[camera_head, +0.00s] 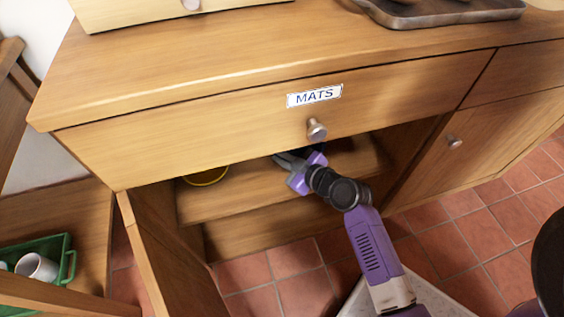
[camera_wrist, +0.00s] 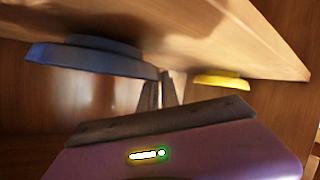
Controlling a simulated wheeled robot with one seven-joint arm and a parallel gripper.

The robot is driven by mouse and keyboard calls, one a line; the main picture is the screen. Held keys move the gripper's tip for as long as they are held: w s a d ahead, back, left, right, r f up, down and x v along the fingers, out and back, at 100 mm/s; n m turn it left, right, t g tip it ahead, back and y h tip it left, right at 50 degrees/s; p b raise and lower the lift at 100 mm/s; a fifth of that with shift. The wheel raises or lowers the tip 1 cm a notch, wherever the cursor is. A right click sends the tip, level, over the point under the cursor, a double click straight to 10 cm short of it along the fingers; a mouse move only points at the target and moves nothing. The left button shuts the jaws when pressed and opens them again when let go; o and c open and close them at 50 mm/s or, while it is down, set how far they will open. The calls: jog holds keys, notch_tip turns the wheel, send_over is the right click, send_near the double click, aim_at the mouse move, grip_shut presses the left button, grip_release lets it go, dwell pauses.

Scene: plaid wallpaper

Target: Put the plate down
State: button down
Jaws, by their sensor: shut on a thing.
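My gripper (camera_head: 286,161) reaches into the open cupboard below the drawer labelled MATS. In the wrist view its fingers (camera_wrist: 161,91) are shut on the rim of a blue plate (camera_wrist: 90,60). The wrist view looks turned over, with the wooden shelf (camera_wrist: 215,40) at the top. The plate's foot is at or very close to the shelf surface; I cannot tell whether it touches. In the head view I cannot make out the blue plate, and the drawer front hides part of the cupboard. A yellow plate (camera_wrist: 222,80) sits on the shelf, also visible in the head view (camera_head: 207,178).
The MATS drawer front (camera_head: 220,125) overhangs the opening. An open cupboard door (camera_head: 165,255) stands at the left. A closed door (camera_head: 480,145) is at the right. A green crate (camera_head: 68,262) with a white mug (camera_head: 38,267) is at the lower left. A dark tray (camera_head: 440,14) lies on top.

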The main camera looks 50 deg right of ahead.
jog(key=shift+f, duration=0.55)
jog(key=shift+r, duration=0.1)
jog(key=c, duration=1.6)
grip_release()
jog(key=s+a+r+m+p, duration=0.15)
jog(key=s+a, duration=0.35)
jog(key=s, duration=0.5)
jog(key=s+a+r+m+p, duration=0.1)
jog(key=s+a+r, duration=0.25)
jog(key=s, duration=0.55)
jog(key=s+a+r, duration=0.2)
jog(key=a+r, duration=0.1)
jog(key=s+a+r+t+y, duration=0.1)
jog(key=s+a+r, duration=0.2)
jog(key=r, duration=0.1)
jog(key=s+a+r+y, duration=0.1)
jog(key=s+a+r, duration=0.2)
jog(key=a+r, duration=0.1)
jog(key=shift+s+r+t, duration=0.2)
jog(key=shift+s+t, duration=0.05)
jog(key=shift+t, duration=0.15)
